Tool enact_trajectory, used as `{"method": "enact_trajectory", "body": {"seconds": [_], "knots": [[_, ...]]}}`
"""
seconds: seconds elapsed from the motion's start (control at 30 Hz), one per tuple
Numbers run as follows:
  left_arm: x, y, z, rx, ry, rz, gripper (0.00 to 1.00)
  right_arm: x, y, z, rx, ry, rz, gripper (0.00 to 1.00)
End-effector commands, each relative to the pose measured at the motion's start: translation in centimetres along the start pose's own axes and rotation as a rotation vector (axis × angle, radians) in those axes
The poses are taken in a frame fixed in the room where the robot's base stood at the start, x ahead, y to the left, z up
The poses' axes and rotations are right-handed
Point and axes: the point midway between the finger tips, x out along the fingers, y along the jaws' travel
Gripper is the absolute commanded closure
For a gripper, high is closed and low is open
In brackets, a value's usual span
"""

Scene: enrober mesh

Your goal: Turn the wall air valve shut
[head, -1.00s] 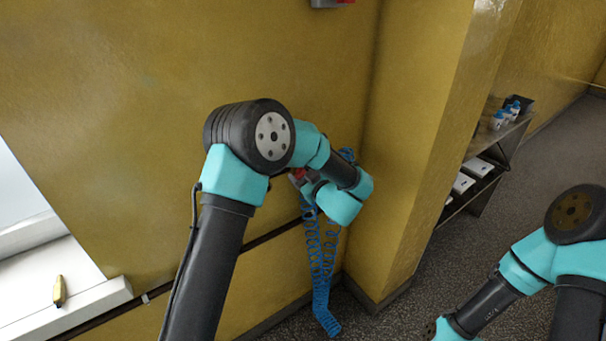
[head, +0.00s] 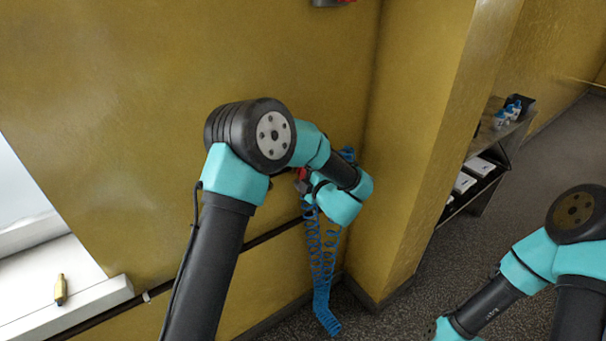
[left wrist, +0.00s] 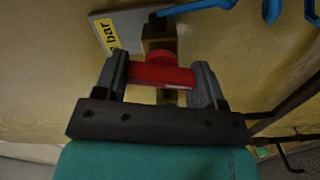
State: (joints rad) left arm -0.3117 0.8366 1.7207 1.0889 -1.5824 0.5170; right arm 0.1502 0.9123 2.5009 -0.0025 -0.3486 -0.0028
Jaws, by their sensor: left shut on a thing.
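The wall air valve has a red handle (left wrist: 160,72) on a brass body (left wrist: 158,38), seen in the left wrist view. My left gripper (left wrist: 160,80) is shut on the red handle, with one dark finger at each end of it. In the head view only a bit of the red handle (head: 301,186) shows beside my left wrist, and my own arm hides the rest. The left gripper's fingers are hidden there. My right arm is at the lower right of the head view, and its gripper is not in view.
A coiled blue hose (head: 322,270) hangs down the yellow wall below the valve. A yellow "bar" label plate (left wrist: 106,32) is beside the valve. A sill with a small brass fitting (head: 60,290) is at left. A shelf (head: 495,150) stands at right.

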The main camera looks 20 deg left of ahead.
Motion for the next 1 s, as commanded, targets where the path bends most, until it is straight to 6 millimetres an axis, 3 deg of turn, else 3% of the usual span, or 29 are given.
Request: {"method": "enact_trajectory", "body": {"seconds": [0.4, 0.97, 1.0], "knots": [[-0.05, -0.2, 0.04, -0.263, -0.001, -0.001, 0.6, 0.0, 0.0, 0.0, 0.0, 0.0, 0.0, 0.57], [-0.05, -0.21, 0.05, -0.311, -0.001, -0.001, 0.6, 0.0, 0.0, 0.0, 0.0, 0.0, 0.0, 0.57], [-0.05, -0.21, 0.05, -0.311, -0.001, -0.001, 0.35, 0.0, 0.0, 0.0, 0.0, 0.0, 0.0, 0.57]]}}
